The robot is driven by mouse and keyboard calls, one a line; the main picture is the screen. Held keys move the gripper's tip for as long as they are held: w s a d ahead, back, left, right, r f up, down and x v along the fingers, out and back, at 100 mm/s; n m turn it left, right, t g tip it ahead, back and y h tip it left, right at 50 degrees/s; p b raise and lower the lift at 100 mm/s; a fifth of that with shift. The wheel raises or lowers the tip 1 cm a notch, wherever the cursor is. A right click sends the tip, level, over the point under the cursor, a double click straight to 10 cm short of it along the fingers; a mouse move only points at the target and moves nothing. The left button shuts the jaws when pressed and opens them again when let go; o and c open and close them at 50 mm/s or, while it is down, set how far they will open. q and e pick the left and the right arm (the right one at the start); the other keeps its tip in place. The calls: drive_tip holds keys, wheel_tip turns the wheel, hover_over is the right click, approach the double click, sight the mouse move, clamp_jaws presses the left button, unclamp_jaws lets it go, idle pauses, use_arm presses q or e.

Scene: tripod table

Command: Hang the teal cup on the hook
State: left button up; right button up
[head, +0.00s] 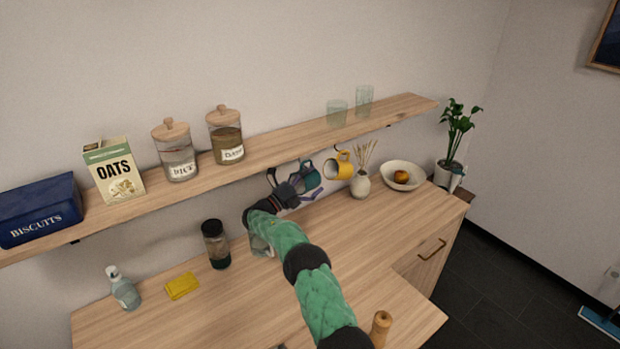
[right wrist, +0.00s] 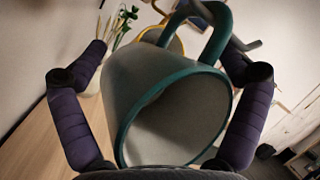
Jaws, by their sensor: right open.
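The teal cup (head: 309,176) is just under the wall shelf, left of a yellow mug, partly hidden by my right gripper (head: 297,192). In the right wrist view the cup (right wrist: 175,105) shows large, tilted, with its teal-rimmed mouth toward the camera and its handle at the top. My right gripper (right wrist: 160,115) is open, with one purple finger on each side of the cup and some gap visible. Dark hook-like parts show near the handle at the top; I cannot tell whether the handle is on a hook. My left gripper is not in view.
The yellow mug (head: 339,166) hangs under the shelf (head: 270,153), beside a vase (head: 360,185) with reeds and a bowl (head: 402,176). The counter's front is mostly clear.

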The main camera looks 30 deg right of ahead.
drive_tip(key=v, duration=1.2)
